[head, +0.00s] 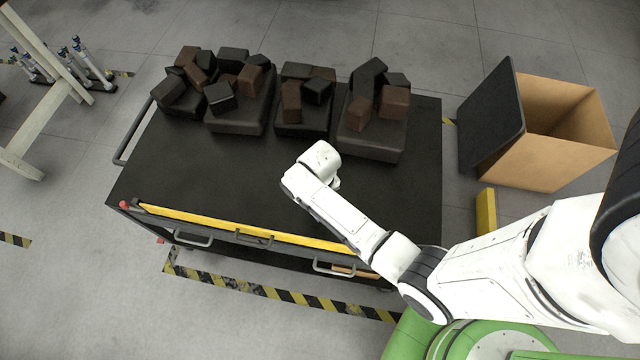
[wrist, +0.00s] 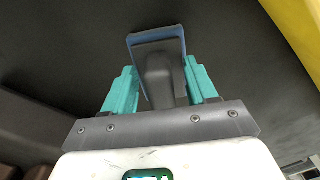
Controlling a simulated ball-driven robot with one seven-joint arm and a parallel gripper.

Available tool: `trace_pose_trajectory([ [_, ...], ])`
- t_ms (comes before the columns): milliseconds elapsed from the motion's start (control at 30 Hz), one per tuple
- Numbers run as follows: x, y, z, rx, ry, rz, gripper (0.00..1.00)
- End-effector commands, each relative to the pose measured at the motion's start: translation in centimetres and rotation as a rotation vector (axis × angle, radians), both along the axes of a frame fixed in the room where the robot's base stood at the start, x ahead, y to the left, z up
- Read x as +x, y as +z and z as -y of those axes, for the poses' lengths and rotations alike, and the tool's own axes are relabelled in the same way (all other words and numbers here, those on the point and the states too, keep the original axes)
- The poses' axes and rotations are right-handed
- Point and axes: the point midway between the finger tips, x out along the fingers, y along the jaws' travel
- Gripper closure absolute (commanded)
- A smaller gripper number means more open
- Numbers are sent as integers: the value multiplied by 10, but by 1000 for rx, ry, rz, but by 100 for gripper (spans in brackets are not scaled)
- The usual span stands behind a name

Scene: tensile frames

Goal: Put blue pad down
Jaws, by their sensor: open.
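In the wrist view, the blue pad (wrist: 157,38) shows as a dark grey block with a blue edge and a dark grip part toward me. It seems to lie on the black cart top (head: 200,170). My gripper (wrist: 161,86) has two teal fingers, one on each side of the grip part, with a narrow gap on both sides. The gripper is open. In the head view my white wrist is over the middle of the cart top and hides the fingers and the pad.
Dark trays with black and brown blocks (head: 240,105) line the cart's far side. A yellow strip (head: 230,228) runs along the front edge. An open cardboard box (head: 555,130) with a black panel (head: 492,118) stands to the right. The cart top's left part is clear.

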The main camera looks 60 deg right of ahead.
Motion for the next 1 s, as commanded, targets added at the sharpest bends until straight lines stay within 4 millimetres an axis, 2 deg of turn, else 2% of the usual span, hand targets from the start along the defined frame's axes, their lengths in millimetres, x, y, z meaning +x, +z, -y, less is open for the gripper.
trace_pose_trajectory([
  [167,0,12,0,0,0,1,43],
  [600,1,96,0,0,0,2,43],
  [833,0,119,0,0,1,1,43],
  [933,-9,124,-4,-2,20,3,43],
  [1000,-24,128,-11,-7,60,10,43],
])
